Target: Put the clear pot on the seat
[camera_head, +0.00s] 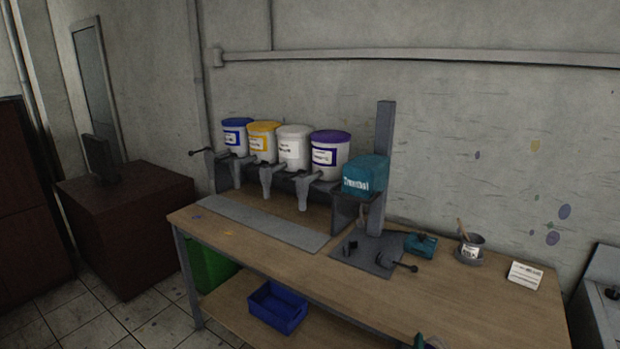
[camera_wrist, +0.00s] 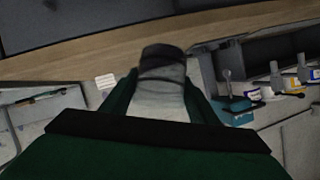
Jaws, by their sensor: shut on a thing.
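My gripper (camera_wrist: 162,92) has dark green fingers and is shut on a pale, see-through-looking pot (camera_wrist: 160,102) with a dark grey end, which I take for the clear pot. The fingers press on its two sides, and its lower part is hidden by the gripper body. In the head view only a small green part of my arm or gripper shows at the bottom edge, so the held pot is not visible there. I cannot tell for sure which part is the seat; a grey base plate (camera_head: 384,262) lies under the teal "Trambol" machine (camera_head: 365,174).
The wooden table (camera_head: 455,300) has free room at the front right. A small teal box (camera_head: 420,244), a grey cup with a stick (camera_head: 471,248) and a white card (camera_head: 524,273) stand toward the back. Several lidded paint buckets (camera_head: 293,147) stand on a rack at the left.

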